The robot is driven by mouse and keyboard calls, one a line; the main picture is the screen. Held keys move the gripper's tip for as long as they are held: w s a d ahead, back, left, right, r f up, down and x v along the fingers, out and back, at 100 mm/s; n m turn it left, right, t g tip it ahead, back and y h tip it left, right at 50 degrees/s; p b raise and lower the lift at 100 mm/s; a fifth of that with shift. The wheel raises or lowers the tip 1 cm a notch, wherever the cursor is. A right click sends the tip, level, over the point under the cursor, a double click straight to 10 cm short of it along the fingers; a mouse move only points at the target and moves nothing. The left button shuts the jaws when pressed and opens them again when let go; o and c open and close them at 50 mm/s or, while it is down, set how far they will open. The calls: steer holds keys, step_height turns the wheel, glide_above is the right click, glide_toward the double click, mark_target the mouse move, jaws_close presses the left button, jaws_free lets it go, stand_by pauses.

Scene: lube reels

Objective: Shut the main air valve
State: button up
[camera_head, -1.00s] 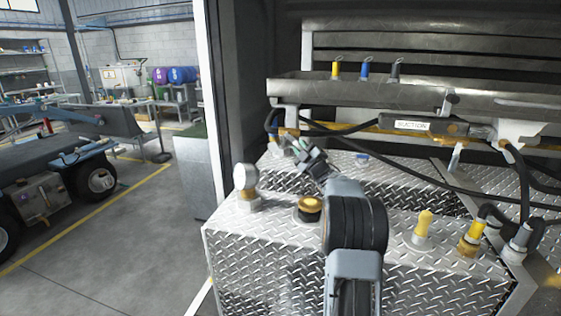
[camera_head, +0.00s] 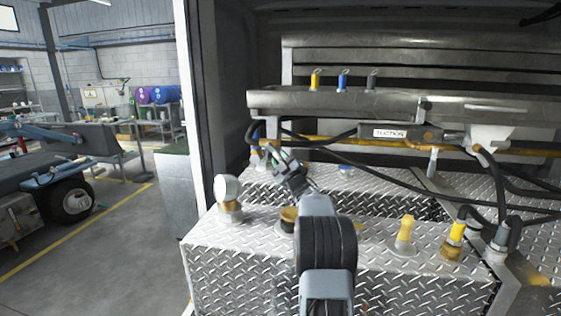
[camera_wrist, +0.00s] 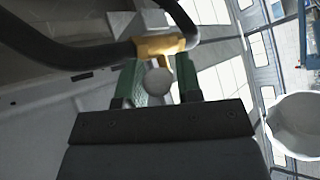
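My gripper (camera_head: 275,160) reaches to the left end of the yellow pipe (camera_head: 345,141) under the grey shelf, above the diamond-plate box. In the wrist view its two green-padded fingers (camera_wrist: 160,82) stand apart. A yellow fitting (camera_wrist: 160,46) with a dark hose lies just beyond the fingertips. A pale round end (camera_wrist: 158,81) shows in the gap between the fingers. I cannot tell whether either finger touches it. Which part is the main air valve's handle, and its position, is not clear; the gripper partly hides that spot in the head view.
A white-faced gauge (camera_head: 227,189) stands on the diamond-plate box (camera_head: 240,262), left of my arm. Yellow-capped fittings (camera_head: 406,228) stand to its right. Dark hoses (camera_head: 400,172) cross behind. A "SUCTION" labelled part (camera_head: 392,133) sits along the pipe. The floor at left is open.

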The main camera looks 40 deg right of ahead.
steer(key=shift+o, duration=1.1)
steer(key=shift+a, duration=0.1)
steer(key=shift+s+f, duration=0.1)
steer(key=b+v, duration=0.1)
steer(key=v, duration=0.6)
steer(key=shift+c, duration=0.4)
